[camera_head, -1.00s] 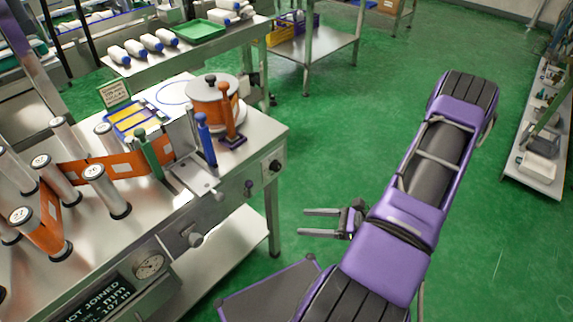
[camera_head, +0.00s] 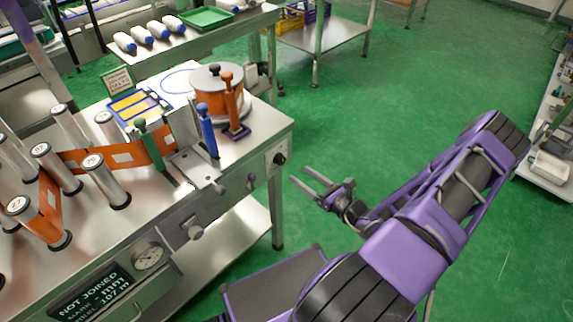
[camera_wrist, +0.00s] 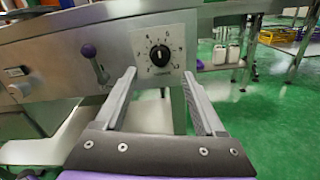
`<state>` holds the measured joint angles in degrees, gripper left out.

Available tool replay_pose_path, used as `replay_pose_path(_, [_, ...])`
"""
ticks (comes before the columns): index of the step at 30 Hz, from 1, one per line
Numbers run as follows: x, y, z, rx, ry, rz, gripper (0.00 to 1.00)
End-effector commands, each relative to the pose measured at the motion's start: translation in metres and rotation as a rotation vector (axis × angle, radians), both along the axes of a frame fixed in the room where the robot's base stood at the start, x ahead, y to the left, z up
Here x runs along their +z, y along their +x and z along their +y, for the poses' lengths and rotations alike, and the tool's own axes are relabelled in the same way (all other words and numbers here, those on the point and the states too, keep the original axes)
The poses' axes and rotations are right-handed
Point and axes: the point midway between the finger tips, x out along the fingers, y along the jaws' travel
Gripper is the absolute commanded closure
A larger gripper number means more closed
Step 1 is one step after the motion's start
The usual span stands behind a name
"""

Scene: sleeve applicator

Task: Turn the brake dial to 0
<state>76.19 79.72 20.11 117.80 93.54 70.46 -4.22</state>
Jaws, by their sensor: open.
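The brake dial (camera_wrist: 159,56) is a black knob on a white numbered plate, on the front panel of the steel machine. In the wrist view it stands ahead, between my two open fingers and a little above their tips. The numbers are too small to read surely. In the head view the dial (camera_head: 279,158) sits at the right end of the machine's front face. My gripper (camera_head: 302,182) is open and empty, to the right of the dial and apart from it. It also shows in the wrist view (camera_wrist: 160,84).
A lever with a purple knob (camera_wrist: 88,50) is left of the dial. The steel machine (camera_head: 225,185) carries rollers, an orange web and coloured handles. A display (camera_head: 92,296) reads NOT JOINED. Green floor (camera_head: 350,110) is open around my arm.

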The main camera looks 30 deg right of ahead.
Motion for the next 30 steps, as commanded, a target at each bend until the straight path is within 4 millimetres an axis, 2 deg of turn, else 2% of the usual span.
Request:
replay_pose_path(3, [-0.001, 0.024, 0.010, 0.003, -0.001, -0.001, 0.29])
replay_pose_path(10, [-0.001, 0.058, 0.022, 0.001, -0.001, 0.002, 0.29])
replay_pose_path(15, [0.000, 0.069, 0.025, 0.000, 0.000, 0.001, 0.29])
replay_pose_path(23, [0.000, 0.070, 0.025, 0.000, 0.000, 0.001, 0.29])
replay_pose_path(25, [0.000, 0.070, 0.025, 0.000, 0.000, 0.001, 0.36])
replay_pose_path(30, [0.000, 0.070, 0.025, 0.000, 0.000, 0.001, 0.66])
